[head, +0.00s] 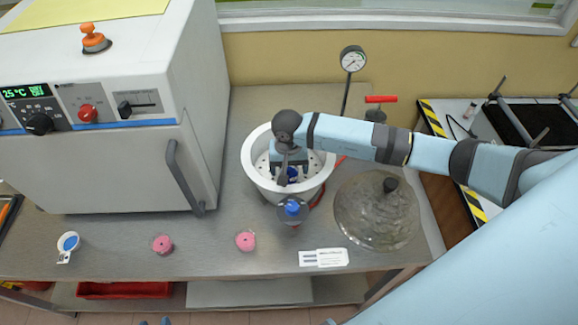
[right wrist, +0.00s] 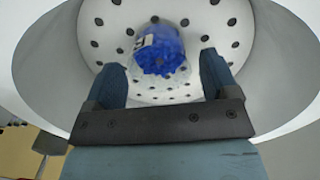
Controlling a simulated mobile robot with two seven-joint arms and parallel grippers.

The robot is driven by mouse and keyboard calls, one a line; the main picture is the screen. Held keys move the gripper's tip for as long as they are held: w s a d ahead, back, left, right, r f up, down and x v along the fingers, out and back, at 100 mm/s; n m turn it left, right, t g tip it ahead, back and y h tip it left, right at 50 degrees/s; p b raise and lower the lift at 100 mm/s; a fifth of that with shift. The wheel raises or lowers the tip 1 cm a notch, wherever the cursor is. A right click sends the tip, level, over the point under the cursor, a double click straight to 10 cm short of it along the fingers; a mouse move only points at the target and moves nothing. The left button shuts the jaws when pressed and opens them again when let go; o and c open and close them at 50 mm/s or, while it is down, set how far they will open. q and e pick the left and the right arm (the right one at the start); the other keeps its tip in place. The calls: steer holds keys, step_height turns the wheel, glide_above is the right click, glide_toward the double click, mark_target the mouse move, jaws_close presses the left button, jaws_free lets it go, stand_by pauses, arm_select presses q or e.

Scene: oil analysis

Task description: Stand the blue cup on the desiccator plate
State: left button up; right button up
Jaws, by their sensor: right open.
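The blue cup (right wrist: 158,52), with a white label on its side, is inside the white desiccator bowl (head: 255,173), over the perforated desiccator plate (right wrist: 215,45). In the head view a small part of the cup (head: 293,172) shows beside my gripper. My right gripper (head: 287,178) reaches down into the bowl. In the right wrist view my right gripper (right wrist: 165,75) is open, with a finger on either side of the cup and gaps between. The cup looks about upright; its contact with the plate is hard to see. My left gripper is not in view.
A glass lid (head: 376,212) lies right of the bowl, and a blue-topped fitting (head: 292,209) sits at its front. Two pink pieces (head: 162,245) (head: 245,240) and a blue-and-white round item (head: 68,242) are at the front left. A large oven (head: 110,110) stands left; a gauge (head: 352,60) behind.

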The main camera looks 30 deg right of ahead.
mark_target(288, 172)
step_height(288, 172, up, 12)
steer(key=b, duration=0.1)
steer(key=shift+b, duration=0.4)
steer(key=shift+a+f, duration=0.1)
